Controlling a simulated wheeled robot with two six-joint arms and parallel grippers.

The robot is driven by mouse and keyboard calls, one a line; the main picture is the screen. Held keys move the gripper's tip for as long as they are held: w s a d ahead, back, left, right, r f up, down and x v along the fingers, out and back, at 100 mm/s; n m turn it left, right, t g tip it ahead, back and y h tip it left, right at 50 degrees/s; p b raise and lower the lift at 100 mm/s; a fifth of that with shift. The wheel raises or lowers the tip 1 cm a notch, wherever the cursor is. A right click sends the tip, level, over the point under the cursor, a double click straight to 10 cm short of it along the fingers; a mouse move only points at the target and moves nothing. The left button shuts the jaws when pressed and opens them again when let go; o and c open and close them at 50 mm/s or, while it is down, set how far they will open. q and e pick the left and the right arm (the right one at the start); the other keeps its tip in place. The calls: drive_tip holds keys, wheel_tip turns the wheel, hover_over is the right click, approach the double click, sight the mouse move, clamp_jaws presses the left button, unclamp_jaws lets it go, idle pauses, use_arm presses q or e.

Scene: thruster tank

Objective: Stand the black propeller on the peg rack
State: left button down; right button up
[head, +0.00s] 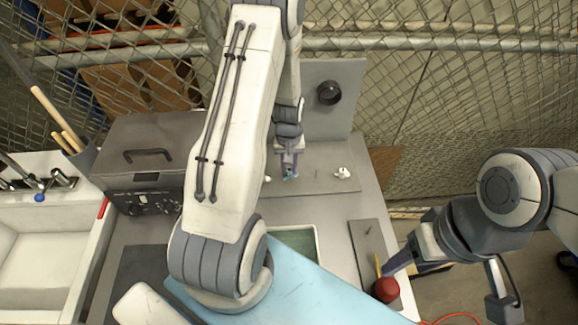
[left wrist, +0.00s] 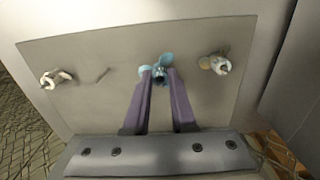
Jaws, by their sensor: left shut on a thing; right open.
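My left gripper (head: 290,172) is shut on a small blue propeller (left wrist: 158,68) with a dark hub, over the grey plate (left wrist: 110,50) of the rack. Whether the propeller sits on a peg or just above the plate, I cannot tell. A pale propeller (left wrist: 55,78) is at the plate's left and another pale one (left wrist: 216,64) at its right. A thin bare peg (left wrist: 100,76) shows between the left one and my gripper. No clearly black propeller shows. My right gripper (head: 392,264) is open at the lower right, close to a red ball-shaped thing (head: 386,290).
A grey upright panel (head: 345,110) with a black ring (head: 329,92) stands behind the plate. A grey box with knobs (head: 150,165) and a white sink (head: 30,240) are at left. A small grey board (head: 362,240) lies at right. My left arm hides the bench middle.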

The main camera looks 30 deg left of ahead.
use_arm(q)
drive_tip(key=shift+f+b, duration=0.55)
drive_tip(key=shift+f, duration=0.25)
idle(0.5)
drive_tip(key=c, duration=0.7)
unclamp_jaws()
drive_tip(key=shift+o, duration=0.2)
drive_tip(key=shift+r, duration=0.1)
drive_tip(key=shift+r+p, duration=3.25)
drive_tip(key=shift+r, duration=0.7)
